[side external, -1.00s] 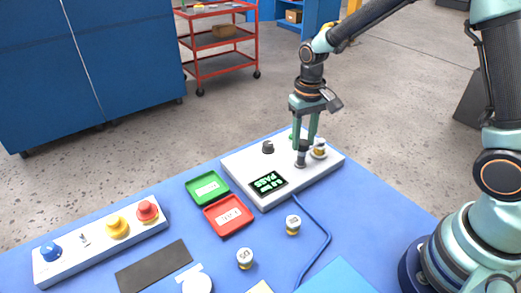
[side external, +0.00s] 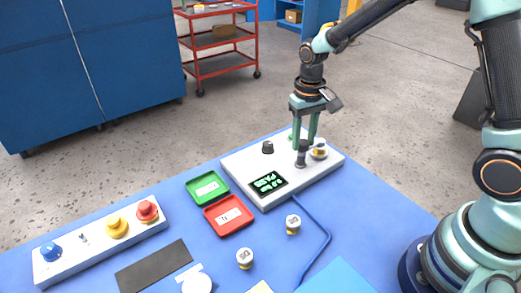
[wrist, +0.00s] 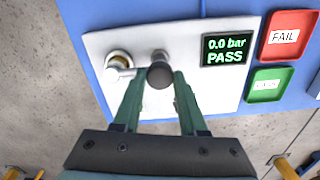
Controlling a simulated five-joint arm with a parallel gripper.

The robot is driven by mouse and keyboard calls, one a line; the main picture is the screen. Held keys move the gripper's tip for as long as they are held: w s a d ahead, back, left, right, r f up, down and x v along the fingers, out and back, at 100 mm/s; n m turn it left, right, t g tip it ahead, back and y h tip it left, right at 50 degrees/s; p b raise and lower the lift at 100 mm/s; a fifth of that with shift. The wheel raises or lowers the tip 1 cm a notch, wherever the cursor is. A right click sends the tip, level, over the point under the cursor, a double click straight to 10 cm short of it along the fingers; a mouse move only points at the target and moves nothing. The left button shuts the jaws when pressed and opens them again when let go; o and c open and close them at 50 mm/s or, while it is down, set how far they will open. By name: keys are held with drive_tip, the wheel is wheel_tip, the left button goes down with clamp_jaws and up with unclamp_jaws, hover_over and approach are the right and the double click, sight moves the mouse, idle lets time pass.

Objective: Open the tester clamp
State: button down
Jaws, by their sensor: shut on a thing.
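The white tester box (side external: 262,178) sits on the blue mat; its screen (wrist: 227,49) reads "0.0 bar PASS". A brass-and-white valve (side external: 319,150) sits at the box's right end; it also shows in the wrist view (wrist: 119,63) with a pale bar across it. Beside it stands a dark clamp handle (side external: 301,158), seen from above as a round dark knob (wrist: 160,75). My gripper (side external: 302,147) points down over the box, its fingers shut on the clamp handle. The fingers partly hide the handle and the box behind.
A second black knob (side external: 268,147) stands on the box. Green (side external: 208,188) and red (side external: 228,215) trays lie beside it. Two loose valves (side external: 293,224) stand on the mat near a blue cable. A button panel (side external: 98,240) is at left, with a dark strip (side external: 153,266) nearby.

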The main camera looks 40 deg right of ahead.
drive_tip(key=shift+r+m, duration=0.1)
drive_tip(key=shift+m, duration=0.3)
drive_tip(key=m, duration=0.3)
drive_tip(key=shift+m, duration=0.4)
drive_tip(key=m, duration=1.3)
drive_tip(key=shift+m, duration=0.3)
idle(0.3)
drive_tip(key=shift+c, duration=2.2)
unclamp_jaws()
